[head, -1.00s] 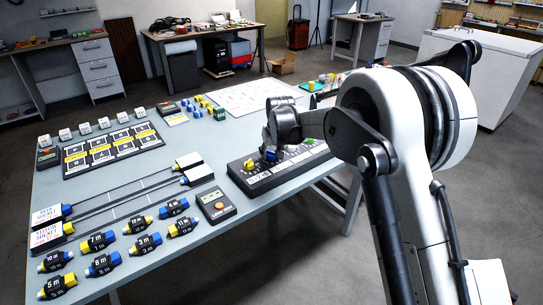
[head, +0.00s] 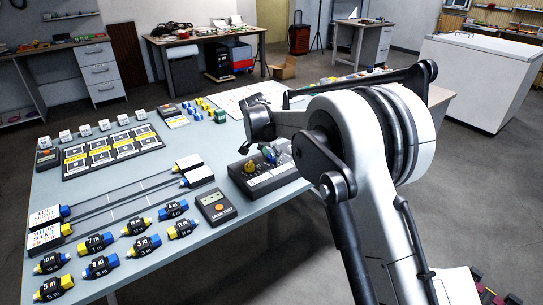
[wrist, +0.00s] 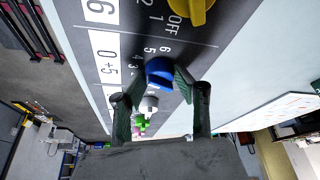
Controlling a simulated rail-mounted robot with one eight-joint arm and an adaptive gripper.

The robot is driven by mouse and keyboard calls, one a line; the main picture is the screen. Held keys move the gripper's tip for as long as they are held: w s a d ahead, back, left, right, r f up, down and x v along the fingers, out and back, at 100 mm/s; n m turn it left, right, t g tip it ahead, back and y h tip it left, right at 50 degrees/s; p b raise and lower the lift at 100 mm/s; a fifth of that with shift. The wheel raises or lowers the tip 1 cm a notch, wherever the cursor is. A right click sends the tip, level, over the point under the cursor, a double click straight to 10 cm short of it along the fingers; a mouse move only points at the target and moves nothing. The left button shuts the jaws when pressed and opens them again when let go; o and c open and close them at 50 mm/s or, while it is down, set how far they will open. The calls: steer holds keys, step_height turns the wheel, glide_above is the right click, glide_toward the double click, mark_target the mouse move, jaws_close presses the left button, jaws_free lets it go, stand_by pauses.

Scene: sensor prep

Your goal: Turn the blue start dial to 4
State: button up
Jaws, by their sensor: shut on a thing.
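The blue start dial (wrist: 160,71) sits on a dark control panel (head: 270,186) with printed numbers beside it. In the wrist view my gripper (wrist: 162,76) reaches in from below, with one finger on each side of the dial, shut on it. Part of the number scale shows around the dial, with a 6 and a 5 readable. The dial's pointer is hidden or too small to read. In the head view my gripper is over the panel and the blue dial (head: 268,153) is partly covered.
A yellow dial (wrist: 196,10) with an OFF mark is close beside the blue one. Smaller white (wrist: 150,103) and green (wrist: 141,124) parts lie on the other side. A load test box (head: 216,206) and several labelled plugs stand left of the panel.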

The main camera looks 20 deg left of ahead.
steer(key=shift+m+h, duration=0.3)
steer(key=shift+m, duration=0.4)
steer(key=o, duration=1.1)
steer(key=shift+r, duration=0.1)
steer(key=v, duration=1.1)
steer(key=shift+s+r, duration=0.2)
steer(key=shift+r, duration=0.15)
